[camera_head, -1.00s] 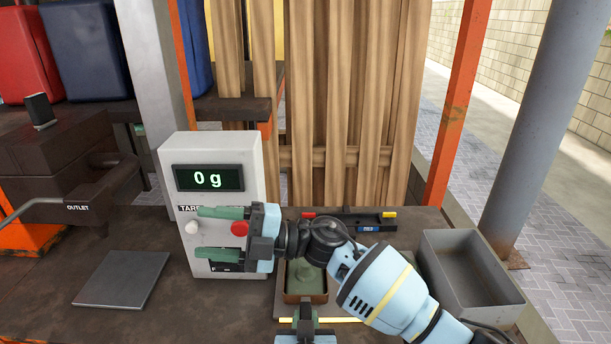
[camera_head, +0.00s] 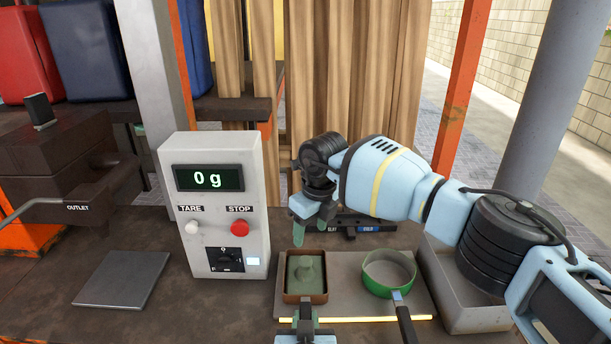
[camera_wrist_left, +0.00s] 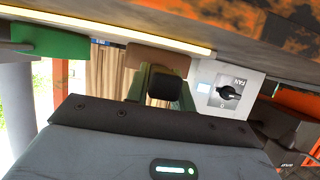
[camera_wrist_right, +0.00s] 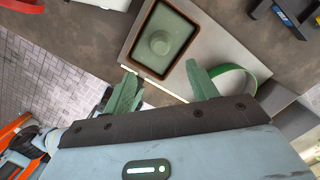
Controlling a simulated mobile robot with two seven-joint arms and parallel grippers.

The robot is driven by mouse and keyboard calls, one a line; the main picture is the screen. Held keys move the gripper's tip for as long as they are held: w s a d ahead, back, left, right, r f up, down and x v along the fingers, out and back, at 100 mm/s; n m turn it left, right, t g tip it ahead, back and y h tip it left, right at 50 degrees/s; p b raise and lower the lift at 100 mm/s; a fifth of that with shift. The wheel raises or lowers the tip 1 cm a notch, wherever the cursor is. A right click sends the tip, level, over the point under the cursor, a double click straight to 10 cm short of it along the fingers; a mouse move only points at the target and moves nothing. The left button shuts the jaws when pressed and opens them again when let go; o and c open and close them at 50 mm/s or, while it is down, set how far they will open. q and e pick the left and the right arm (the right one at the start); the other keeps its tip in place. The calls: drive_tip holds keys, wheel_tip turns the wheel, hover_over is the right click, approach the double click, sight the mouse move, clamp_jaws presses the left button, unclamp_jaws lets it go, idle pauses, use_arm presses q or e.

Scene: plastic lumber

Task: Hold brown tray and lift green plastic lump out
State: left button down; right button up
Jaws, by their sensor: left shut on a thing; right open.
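The brown tray (camera_head: 292,297) stands on the left part of a flat plate. The green plastic lump (camera_head: 306,273) lies inside it, with a round knob raised in its middle; it also shows in the right wrist view (camera_wrist_right: 161,42). My left gripper (camera_head: 306,312) is shut on the near edge of the brown tray, which also shows in the left wrist view (camera_wrist_left: 158,57). My right gripper (camera_head: 298,238) is open and empty above and behind the tray, fingers pointing down. In the right wrist view its green fingertips (camera_wrist_right: 160,85) are apart, with the tray beyond them.
A green ring-shaped pan (camera_head: 388,290) with a black handle sits right of the tray on the plate (camera_head: 345,275). A grey bin (camera_head: 436,262) stands further right. A control box (camera_head: 212,150) reading 0 g stands left. A grey flat pad (camera_head: 122,280) lies far left.

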sight(306, 259)
drive_tip(key=shift+w+a+f, duration=0.2)
drive_tip(key=shift+f, duration=1.75)
drive_tip(key=shift+w+a+f, duration=0.2)
drive_tip(key=shift+a+f, duration=0.05)
drive_tip(key=shift+f, duration=1.75)
drive_tip(key=shift+w+a+f, duration=0.2)
drive_tip(key=shift+f, duration=1.75)
drive_tip(key=c, duration=1.1)
drive_tip(key=shift+r, duration=4.55)
drive_tip(key=shift+c, duration=0.3)
use_arm(q)
drive_tip(key=c, duration=1.1)
unclamp_jaws()
